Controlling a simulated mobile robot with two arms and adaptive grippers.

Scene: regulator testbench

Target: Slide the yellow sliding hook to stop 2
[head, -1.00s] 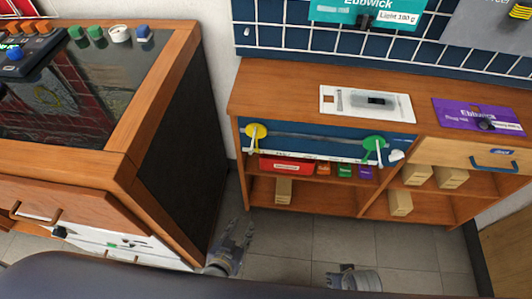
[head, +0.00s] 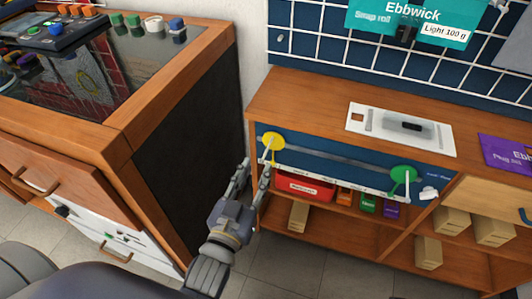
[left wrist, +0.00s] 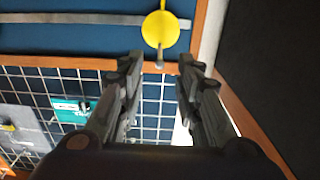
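The yellow sliding hook (head: 273,142), a round disc with a small hook below it, sits at the left end of a grey rail (head: 335,160) on the blue panel. It also shows in the left wrist view (left wrist: 160,30), with its small hook seen in the gap between the fingertips. My left gripper (head: 252,170) is open and empty, just below and left of the yellow hook; I cannot tell whether it touches. A green hook (head: 403,174) sits toward the rail's right end. The white strip (head: 330,182) below the rail has markings too small to read. My right gripper is not in view.
A shelf under the panel holds a red box (head: 305,187) and several small coloured boxes. Cardboard boxes (head: 428,252) stand lower. A white plate (head: 400,127) lies on the bench top. A dark-sided cabinet (head: 190,140) stands close on the left of my left gripper.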

